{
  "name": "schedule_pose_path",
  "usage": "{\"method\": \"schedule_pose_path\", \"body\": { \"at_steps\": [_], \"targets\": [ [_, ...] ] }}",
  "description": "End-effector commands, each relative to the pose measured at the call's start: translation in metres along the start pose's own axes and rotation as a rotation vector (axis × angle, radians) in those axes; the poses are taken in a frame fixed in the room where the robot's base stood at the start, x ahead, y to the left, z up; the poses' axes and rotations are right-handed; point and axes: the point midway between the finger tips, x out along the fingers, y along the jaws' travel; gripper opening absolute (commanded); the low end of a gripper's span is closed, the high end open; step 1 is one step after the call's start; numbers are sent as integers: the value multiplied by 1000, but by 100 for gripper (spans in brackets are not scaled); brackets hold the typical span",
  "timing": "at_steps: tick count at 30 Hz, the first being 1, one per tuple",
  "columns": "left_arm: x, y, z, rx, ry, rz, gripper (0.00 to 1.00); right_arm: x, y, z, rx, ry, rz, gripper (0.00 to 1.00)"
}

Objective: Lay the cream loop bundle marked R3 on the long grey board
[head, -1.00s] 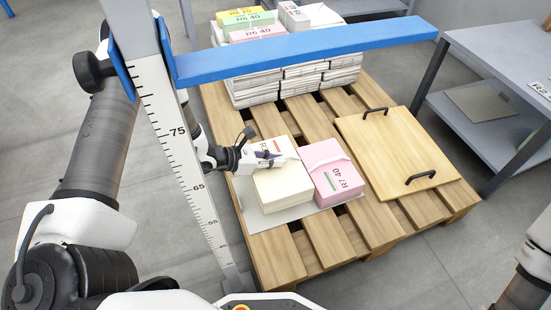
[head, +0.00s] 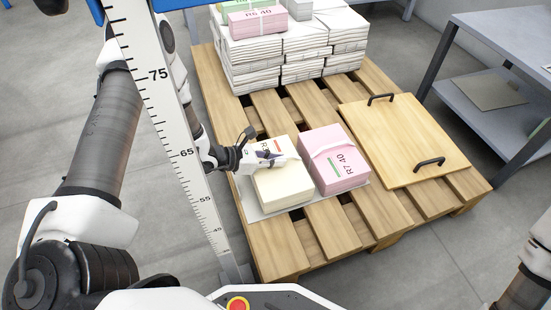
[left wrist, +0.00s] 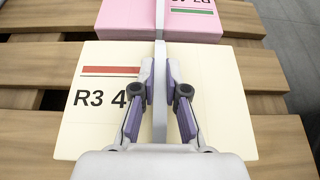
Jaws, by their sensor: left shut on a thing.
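The cream loop bundle marked R3 (head: 283,187) is level over the left part of the thin grey board (head: 253,213), beside the pink bundle marked R7 (head: 341,174). I cannot tell whether its underside touches the board or hangs just above it. My left gripper (head: 276,157) is shut on the pale strap loop on top of the bundle. The left wrist view shows the fingers (left wrist: 160,95) on both sides of the strap, with the R3 print (left wrist: 88,99) beside them. The pink bundle sits on the board. My right gripper is not in view.
The board lies on a wooden pallet (head: 330,232). A wooden panel with two black handles (head: 405,140) lies at right. White stacks (head: 255,72) with green and pink bundles stand behind. A ruled upright post (head: 170,115) stands close to my left arm. A grey shelf table (head: 500,45) is at right.

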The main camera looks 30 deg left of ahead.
Motion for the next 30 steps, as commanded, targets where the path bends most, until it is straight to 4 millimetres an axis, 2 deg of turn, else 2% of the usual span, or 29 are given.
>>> {"method": "schedule_pose_path", "body": {
  "at_steps": [24,25,27,30],
  "targets": [
    [5,1,-8,2,-5,1,0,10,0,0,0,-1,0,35],
    [4,1,-7,2,-5,1,23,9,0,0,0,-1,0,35],
    [4,1,-7,2,-4,1,41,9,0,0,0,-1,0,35],
    [4,0,-8,1,-3,1,41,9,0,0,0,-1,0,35]
  ]
}}
